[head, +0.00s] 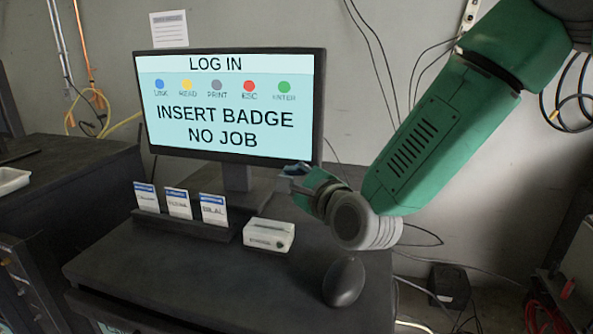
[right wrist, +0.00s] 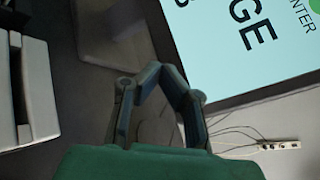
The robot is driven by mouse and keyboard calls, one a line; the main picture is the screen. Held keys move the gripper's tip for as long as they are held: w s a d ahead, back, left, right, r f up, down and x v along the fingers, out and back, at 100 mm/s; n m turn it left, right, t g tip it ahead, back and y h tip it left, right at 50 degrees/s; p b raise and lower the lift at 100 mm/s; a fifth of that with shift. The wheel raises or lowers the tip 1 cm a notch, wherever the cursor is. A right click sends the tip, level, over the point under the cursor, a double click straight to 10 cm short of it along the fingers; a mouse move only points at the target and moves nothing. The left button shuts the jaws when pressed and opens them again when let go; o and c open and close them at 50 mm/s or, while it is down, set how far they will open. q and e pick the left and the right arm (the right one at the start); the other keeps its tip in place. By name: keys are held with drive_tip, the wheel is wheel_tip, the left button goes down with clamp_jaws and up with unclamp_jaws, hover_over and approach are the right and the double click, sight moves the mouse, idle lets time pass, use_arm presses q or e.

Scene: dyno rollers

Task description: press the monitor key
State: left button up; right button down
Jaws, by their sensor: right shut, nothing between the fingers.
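The monitor (head: 232,105) stands at the back of the dark desk. Its screen reads "LOG IN", "INSERT BADGE" and "NO JOB". A row of round coloured keys crosses it: blue LINK (head: 159,85), yellow READ (head: 187,85), grey PRINT (head: 217,86), red ESC (head: 249,86) and green ENTER (head: 284,87). My right gripper (head: 289,170) is shut and empty, below and in front of the screen's lower right corner. The right wrist view shows its fingers (right wrist: 166,70) together, with part of the screen (right wrist: 240,40) beyond at upper right. My left gripper is out of view.
Three badge cards (head: 179,203) stand in a dark holder (head: 180,226) on the desk. A white box (head: 268,236) sits to their right; a dark mouse (head: 344,282) lies near the right edge. The desk (head: 215,285) is clear in front. Cables hang on the wall.

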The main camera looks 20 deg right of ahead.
drive_tip(key=shift+s+a+b, duration=0.2)
drive_tip(key=shift+s+a, duration=0.35)
drive_tip(key=shift+s, duration=0.3)
drive_tip(key=shift+s+a+b, duration=0.15)
drive_tip(key=shift+s+a, duration=0.4)
drive_tip(key=shift+s, duration=0.25)
drive_tip(key=shift+s+a+b, duration=0.2)
drive_tip(key=shift+s+a, duration=0.35)
drive_tip(key=shift+s, duration=0.3)
drive_tip(key=shift+d, duration=0.3)
